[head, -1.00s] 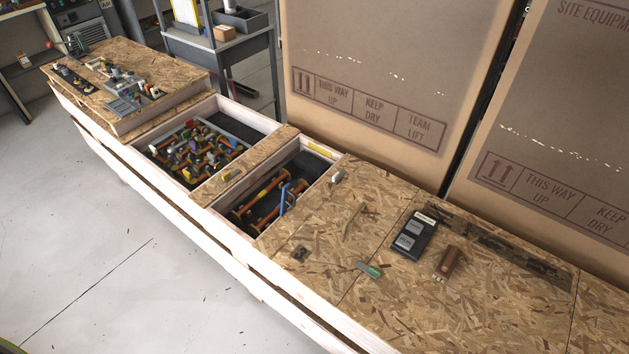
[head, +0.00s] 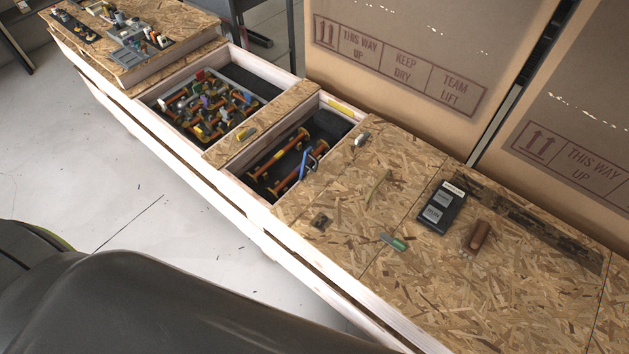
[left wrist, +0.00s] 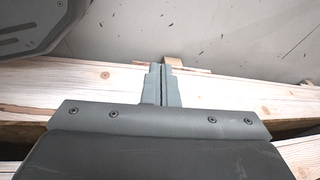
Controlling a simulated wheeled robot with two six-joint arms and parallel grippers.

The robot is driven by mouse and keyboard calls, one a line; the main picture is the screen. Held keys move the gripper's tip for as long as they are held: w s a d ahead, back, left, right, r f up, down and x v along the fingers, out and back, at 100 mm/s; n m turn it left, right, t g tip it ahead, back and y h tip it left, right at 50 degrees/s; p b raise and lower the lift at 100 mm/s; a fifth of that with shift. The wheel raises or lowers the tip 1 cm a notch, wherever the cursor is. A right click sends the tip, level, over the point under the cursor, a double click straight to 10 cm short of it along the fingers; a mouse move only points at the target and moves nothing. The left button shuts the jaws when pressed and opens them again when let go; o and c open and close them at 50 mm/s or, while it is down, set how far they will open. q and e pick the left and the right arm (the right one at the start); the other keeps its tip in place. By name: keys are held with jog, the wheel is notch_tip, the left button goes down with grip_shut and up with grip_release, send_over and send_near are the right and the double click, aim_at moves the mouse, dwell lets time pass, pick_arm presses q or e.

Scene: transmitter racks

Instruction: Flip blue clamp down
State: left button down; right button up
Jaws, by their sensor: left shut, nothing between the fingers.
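The blue clamp (head: 305,163) stands up in the right-hand open bay of the wooden crate bench, at the orange bars (head: 277,155). Its upper end rises near the bay's right side. My left gripper (left wrist: 163,65) shows in the left wrist view, its two fingers together and empty, over pale wooden beams of the crate and the grey floor. The clamp is not in the left wrist view. In the head view a dark arm of mine fills the lower left, but no gripper shows there. My right gripper is not in view.
The left-hand bay holds many coloured clamps on orange bars (head: 205,105). On the chipboard top (head: 430,290) lie a black device (head: 441,207), a brown block (head: 476,236) and a green-ended tool (head: 394,243). Tall cardboard boxes (head: 430,60) stand behind. Wooden beams (left wrist: 100,85) lie near my left gripper.

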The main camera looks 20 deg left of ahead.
pick_arm(q)
jog(key=w+d+r+m+t+b, duration=0.1)
jog(key=w+r+m+t+b, duration=0.3)
jog(key=w, duration=0.6)
jog(key=w+r+m+t+b, duration=0.25)
jog(key=w+r, duration=0.35)
jog(key=w, duration=0.5)
jog(key=w+d+r+m+t+b, duration=0.2)
jog(key=w+r+m+t, duration=0.2)
jog(key=r, duration=0.5)
jog(key=w+d+r+m+t+b, duration=0.1)
jog(key=w+r+m+t+b, duration=0.2)
jog(key=r, duration=0.5)
jog(key=d+m+h, duration=0.2)
jog(key=w+d+f+m+h, duration=0.1)
jog(key=d+m+h, duration=0.1)
jog(key=d+m, duration=0.1)
jog(key=w+d+m+h+p, duration=0.1)
jog(key=d+m+h, duration=0.1)
jog(key=m, duration=0.1)
jog(key=shift+d+f, duration=0.15)
jog(key=shift+d+f+h, duration=0.1)
jog(key=shift+d+h, duration=0.15)
jog(key=shift+h, duration=0.15)
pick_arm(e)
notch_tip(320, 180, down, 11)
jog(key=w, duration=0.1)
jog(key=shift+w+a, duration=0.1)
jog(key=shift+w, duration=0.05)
